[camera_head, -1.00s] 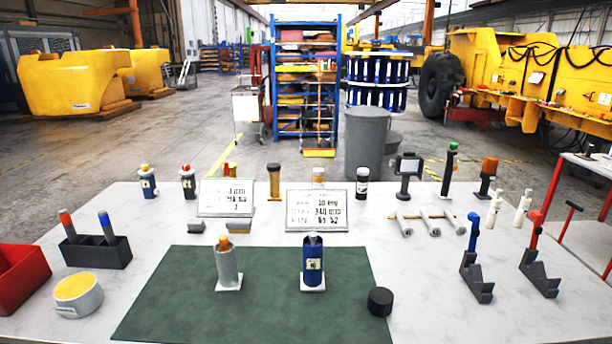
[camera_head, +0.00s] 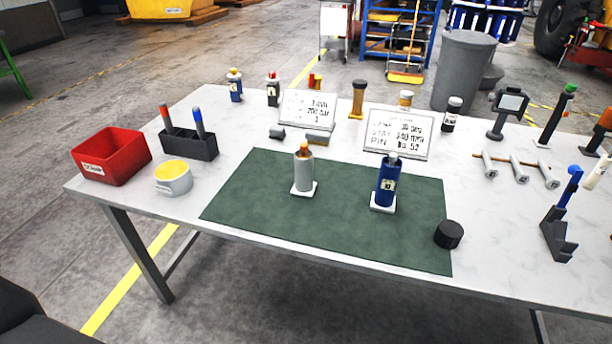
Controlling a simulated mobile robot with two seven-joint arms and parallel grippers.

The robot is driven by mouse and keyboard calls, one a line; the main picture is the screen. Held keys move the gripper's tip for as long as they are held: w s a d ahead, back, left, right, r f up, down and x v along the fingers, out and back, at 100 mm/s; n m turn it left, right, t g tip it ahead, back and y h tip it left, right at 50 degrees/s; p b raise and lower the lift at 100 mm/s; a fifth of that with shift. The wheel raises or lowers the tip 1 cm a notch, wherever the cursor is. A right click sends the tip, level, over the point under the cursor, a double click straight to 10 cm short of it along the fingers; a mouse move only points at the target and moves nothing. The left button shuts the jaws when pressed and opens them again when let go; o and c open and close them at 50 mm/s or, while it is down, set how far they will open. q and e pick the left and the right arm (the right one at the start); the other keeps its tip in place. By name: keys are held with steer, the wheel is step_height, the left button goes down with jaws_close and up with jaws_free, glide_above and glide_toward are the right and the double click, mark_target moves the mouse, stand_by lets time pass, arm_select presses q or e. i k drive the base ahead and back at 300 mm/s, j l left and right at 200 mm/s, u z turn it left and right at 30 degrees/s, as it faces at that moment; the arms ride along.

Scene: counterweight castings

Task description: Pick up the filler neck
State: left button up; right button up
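No part carries a readable filler neck label, so I cannot tell for certain which thing it is. On the green mat (camera_head: 330,235) a grey bottle with an orange-brown neck (camera_head: 304,170) stands upright on a white square base. A blue bottle with a grey top and a pale label (camera_head: 388,183) stands upright to its right on another white base. A black round cap (camera_head: 449,235) lies at the mat's right edge. Behind the mat stands an amber-brown post-like piece (camera_head: 358,99). Neither of my grippers is in view.
A red bin (camera_head: 111,157), a dark holder with two handles (camera_head: 190,143) and a yellow-topped pot (camera_head: 173,178) stand left. Two sign boards (camera_head: 399,133) stand behind the mat. Grey-headed tools on a rack (camera_head: 516,168) and a black stand (camera_head: 556,235) are right. The mat's front is clear.

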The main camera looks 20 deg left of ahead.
mark_target(304, 186)
steer(key=j+z, duration=0.2)
steer(key=z, duration=0.2)
steer(key=j+z, duration=0.25)
steer(key=z, duration=0.2)
steer(key=j+z, duration=0.2)
steer(key=z, duration=0.2)
steer(key=k+j+z, duration=0.2)
steer(key=j, duration=0.25)
steer(key=k+j+z, duration=0.15)
steer(key=j, duration=0.25)
steer(key=k+j, duration=0.2)
steer(key=j, duration=0.15)
steer(key=k+j, duration=0.2)
steer(key=j, duration=0.2)
steer(key=z, duration=0.05)
